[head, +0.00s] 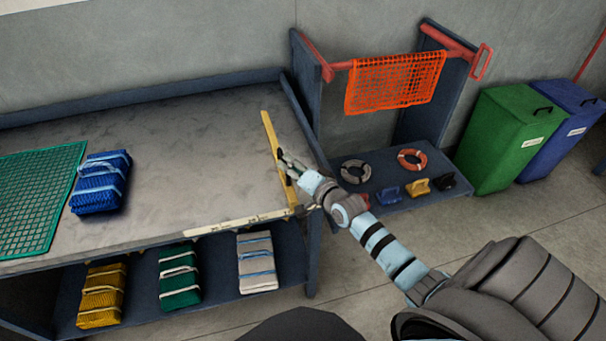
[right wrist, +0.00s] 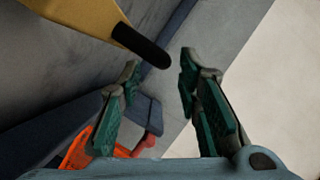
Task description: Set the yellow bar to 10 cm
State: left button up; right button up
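The yellow bar (head: 270,130) stands out across the right end of the workbench, its near end meeting a pale ruler strip (head: 235,222) along the front edge. The ruler's marks are too small to read. My right gripper (head: 283,157) is beside the bar at its middle, near the bar's dark handle. In the right wrist view, the yellow bar (right wrist: 95,22) crosses the top left and its black handle (right wrist: 140,44) points toward the gap between the open fingers (right wrist: 158,72). I cannot tell whether they touch it. My left gripper is not in view.
A green net (head: 35,200) and a blue folded bundle (head: 100,180) lie on the bench (head: 190,150). Several bundles sit on the shelf below. A rack (head: 410,190) with an orange net (head: 395,80) stands right of the bench. Green (head: 508,140) and blue bins stand further right.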

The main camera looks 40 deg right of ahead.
jog(key=v, duration=0.7)
jog(key=shift+s, duration=0.2)
